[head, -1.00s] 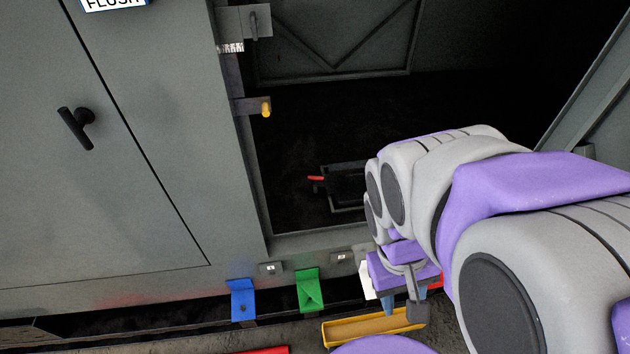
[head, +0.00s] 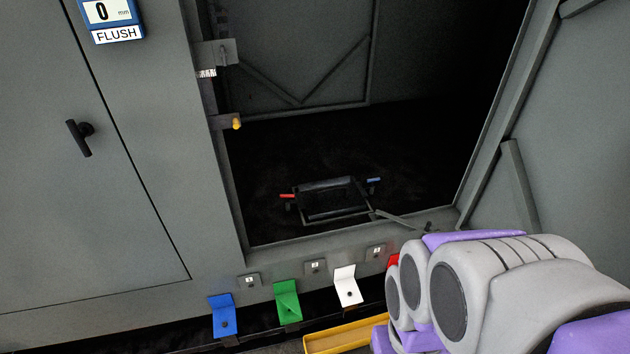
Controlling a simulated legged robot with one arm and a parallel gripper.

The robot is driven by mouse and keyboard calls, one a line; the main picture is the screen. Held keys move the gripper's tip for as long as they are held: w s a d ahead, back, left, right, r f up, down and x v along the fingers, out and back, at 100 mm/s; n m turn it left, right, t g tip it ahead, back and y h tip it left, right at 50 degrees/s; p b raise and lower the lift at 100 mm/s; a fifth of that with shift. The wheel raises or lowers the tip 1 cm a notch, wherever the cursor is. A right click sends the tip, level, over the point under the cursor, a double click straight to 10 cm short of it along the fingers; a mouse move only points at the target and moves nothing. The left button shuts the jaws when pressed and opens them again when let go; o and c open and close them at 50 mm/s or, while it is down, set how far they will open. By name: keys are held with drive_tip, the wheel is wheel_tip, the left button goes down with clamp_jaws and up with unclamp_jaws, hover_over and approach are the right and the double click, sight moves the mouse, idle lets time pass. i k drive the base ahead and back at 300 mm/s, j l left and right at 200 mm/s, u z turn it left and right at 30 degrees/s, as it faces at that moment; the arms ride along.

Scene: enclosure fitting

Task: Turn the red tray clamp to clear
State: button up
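The red tray clamp (head: 287,196) is a small red lever at the left side of a dark tray frame (head: 335,217) on the floor inside the open enclosure. A blue lever (head: 374,180) sits at the tray's right side. My arm reaches in from the lower right of the head view, well apart from the tray. My gripper is out of view, hidden behind the arm or below the picture edge.
Blue (head: 223,316), green (head: 287,302) and white (head: 347,286) brackets line the sill, with a red piece (head: 393,261) partly behind my arm. A yellow bin (head: 340,340) lies below. A yellow-tipped latch (head: 236,123) juts from the left frame.

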sight(286, 196)
drive_tip(key=i+j+z, duration=0.15)
drive_tip(key=z, duration=0.3)
drive_tip(key=j+z, duration=0.45)
drive_tip(key=i+j+z, duration=0.1)
drive_tip(key=j+z, duration=0.2)
drive_tip(key=z, duration=0.15)
drive_tip(key=j, duration=0.3)
